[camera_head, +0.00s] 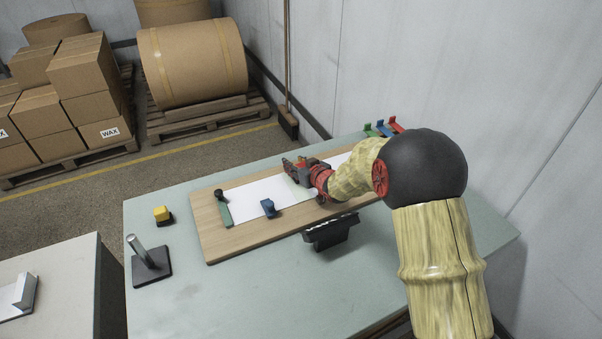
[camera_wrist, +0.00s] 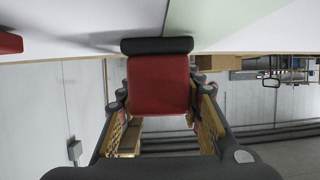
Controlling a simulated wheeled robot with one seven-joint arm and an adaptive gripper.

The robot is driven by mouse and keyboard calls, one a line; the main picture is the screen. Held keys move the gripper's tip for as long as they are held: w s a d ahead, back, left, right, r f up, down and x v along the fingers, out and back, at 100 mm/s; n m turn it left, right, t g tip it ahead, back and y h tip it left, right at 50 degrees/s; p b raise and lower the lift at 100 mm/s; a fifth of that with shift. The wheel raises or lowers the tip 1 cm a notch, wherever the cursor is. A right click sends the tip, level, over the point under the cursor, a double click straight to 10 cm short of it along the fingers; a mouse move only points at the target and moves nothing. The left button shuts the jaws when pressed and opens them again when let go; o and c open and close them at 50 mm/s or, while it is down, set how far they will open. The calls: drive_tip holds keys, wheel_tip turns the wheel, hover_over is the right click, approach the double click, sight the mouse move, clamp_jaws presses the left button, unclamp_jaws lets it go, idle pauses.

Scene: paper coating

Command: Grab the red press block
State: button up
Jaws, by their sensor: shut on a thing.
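The red press block (camera_wrist: 159,85), with a dark base, is held between the two fingers of my gripper (camera_wrist: 160,95) in the wrist view. Its base is close to the white paper; I cannot tell if they touch. In the head view my gripper (camera_head: 297,168) is low over the white sheet (camera_head: 258,194) on the wooden board (camera_head: 225,245); the block is mostly hidden there by the gripper. A yellow block (camera_head: 161,213) is on the table left of the board.
A green bar with a black knob (camera_head: 223,206) lies across the sheet's left end. A metal rod on a black base (camera_head: 151,263) and a black holder (camera_head: 330,232) are on the table (camera_head: 250,290). Coloured hooks (camera_head: 384,128) are at the back right, by the wall.

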drive_tip(key=c, duration=0.6)
